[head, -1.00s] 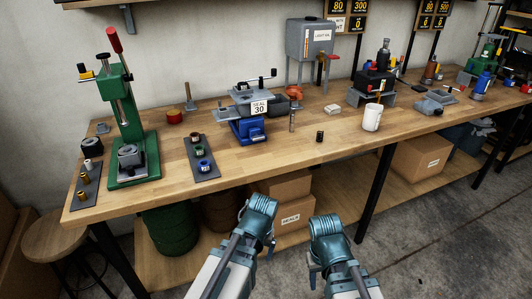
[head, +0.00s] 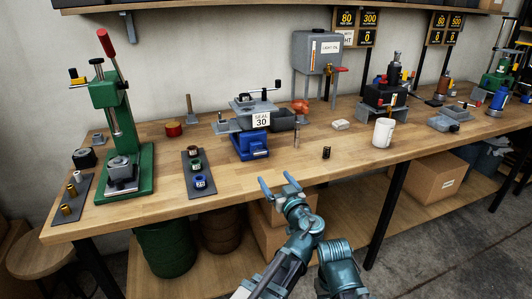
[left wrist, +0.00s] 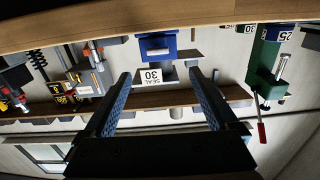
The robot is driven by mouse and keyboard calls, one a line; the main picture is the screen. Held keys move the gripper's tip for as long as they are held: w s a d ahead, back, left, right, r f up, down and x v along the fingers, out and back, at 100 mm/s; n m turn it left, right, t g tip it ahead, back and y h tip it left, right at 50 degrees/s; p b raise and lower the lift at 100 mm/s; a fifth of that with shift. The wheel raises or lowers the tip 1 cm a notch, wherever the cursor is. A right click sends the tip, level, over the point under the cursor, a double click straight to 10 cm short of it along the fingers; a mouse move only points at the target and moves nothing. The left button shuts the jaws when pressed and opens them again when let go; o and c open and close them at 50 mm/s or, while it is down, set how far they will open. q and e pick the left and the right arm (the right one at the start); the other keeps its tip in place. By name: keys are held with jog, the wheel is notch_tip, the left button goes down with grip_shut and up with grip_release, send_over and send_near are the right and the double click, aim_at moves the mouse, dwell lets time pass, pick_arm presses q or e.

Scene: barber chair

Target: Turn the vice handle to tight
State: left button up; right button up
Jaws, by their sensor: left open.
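The vice (head: 249,146) has a blue base and grey jaws and stands on the bench near its front edge. A white "SEAL 30" label (head: 261,120) is on its front. Its dark crank handle (head: 264,92) lies roughly level on top and points right. My left gripper (head: 278,182) is open and empty in front of the bench edge, short of the vice. The left wrist view is upside down; the vice's blue base (left wrist: 157,46) shows between the open fingers (left wrist: 165,78). The handle cannot be made out there. My right arm shows at bottom, its gripper out of sight.
A green press (head: 122,150) stands at left. A dark mat (head: 198,177) with several rings lies left of the vice. A small dark cylinder (head: 326,153) and white mug (head: 383,133) stand to the right.

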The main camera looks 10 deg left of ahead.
aim_at(261, 154)
pick_arm(q)
jog(key=x, duration=1.3)
jog(key=shift+w+r, duration=0.35)
jog(key=shift+w, duration=0.15)
jog(key=shift+c, duration=0.3)
jog(key=c, duration=1.3)
